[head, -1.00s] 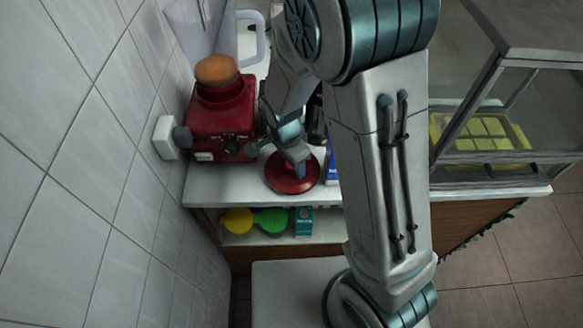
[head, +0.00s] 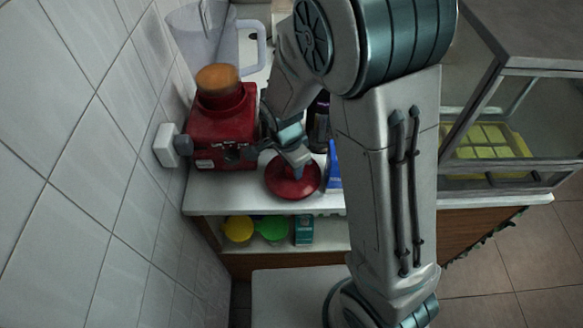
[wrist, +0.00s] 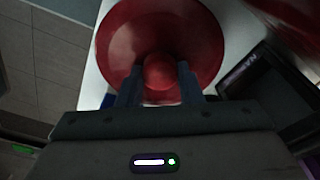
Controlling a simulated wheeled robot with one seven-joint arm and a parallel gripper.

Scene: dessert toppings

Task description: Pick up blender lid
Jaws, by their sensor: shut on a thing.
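The blender lid (head: 285,186) is a round red disc with a knob, at the front of the white counter in the head view. It also shows in the wrist view (wrist: 122,42), with its knob (wrist: 159,72) between my two fingers. My gripper (head: 298,168) comes down from above and is shut on the knob. The wrist view shows the gripper (wrist: 158,82) with one finger on each side of the knob. I cannot tell whether the lid touches the counter or is slightly off it.
A red blender base (head: 222,135) with an orange-brown top stands left of the lid, by the tiled wall. A clear jug (head: 198,32) is behind it. Dark and blue items stand right of the lid. A glass display case (head: 500,120) is at right. Yellow and green items (head: 272,228) sit on the shelf below.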

